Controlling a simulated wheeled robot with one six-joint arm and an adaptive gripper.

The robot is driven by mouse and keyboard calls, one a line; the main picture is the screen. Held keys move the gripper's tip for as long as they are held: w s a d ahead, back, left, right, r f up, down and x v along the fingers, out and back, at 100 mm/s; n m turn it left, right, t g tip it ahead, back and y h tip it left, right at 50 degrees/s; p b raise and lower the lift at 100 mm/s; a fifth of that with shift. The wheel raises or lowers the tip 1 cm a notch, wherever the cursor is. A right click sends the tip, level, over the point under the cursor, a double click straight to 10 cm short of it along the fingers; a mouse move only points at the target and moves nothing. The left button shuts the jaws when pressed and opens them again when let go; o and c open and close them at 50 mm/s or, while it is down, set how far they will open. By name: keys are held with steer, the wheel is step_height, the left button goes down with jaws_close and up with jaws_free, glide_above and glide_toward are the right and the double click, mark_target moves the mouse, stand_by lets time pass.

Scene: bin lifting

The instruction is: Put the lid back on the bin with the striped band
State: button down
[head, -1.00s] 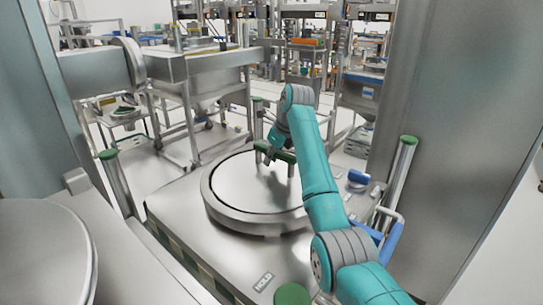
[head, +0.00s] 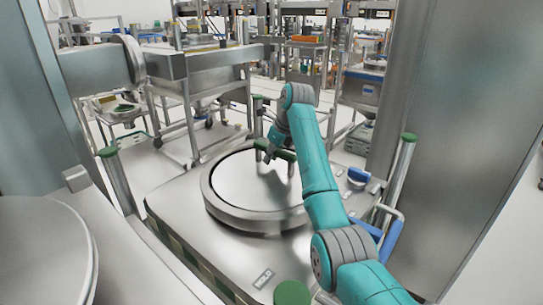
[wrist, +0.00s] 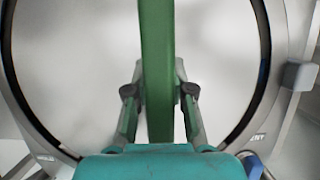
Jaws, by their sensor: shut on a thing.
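The lid is a round steel disc (head: 245,185) with a green bar handle (head: 288,155) on two posts. It lies within the raised round steel rim (head: 250,222) on top of the bin (head: 165,215), whose green-and-cream striped band (head: 185,265) shows on the front left side. My gripper (head: 270,152) is over the lid, shut on the handle. In the wrist view the fingers (wrist: 159,92) close on both sides of the green handle (wrist: 157,40). A thin dark gap runs between lid and rim; I cannot tell whether the lid rests fully down.
Another round steel top (head: 40,250) is at the near left. Green-capped posts (head: 120,180) stand at the bin's corners, one (head: 403,170) at the right. A blue handle (head: 390,238) is on the right side. Steel columns flank the bin; carts (head: 205,80) stand behind.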

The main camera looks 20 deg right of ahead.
mark_target(280, 150)
steer(key=shift+r, duration=0.15)
steer(key=c, duration=1.1)
jaws_free()
steer(key=shift+o, duration=0.9)
steer(key=shift+f, duration=0.25)
steer(key=shift+v, duration=3.9)
steer(key=shift+d, duration=0.1)
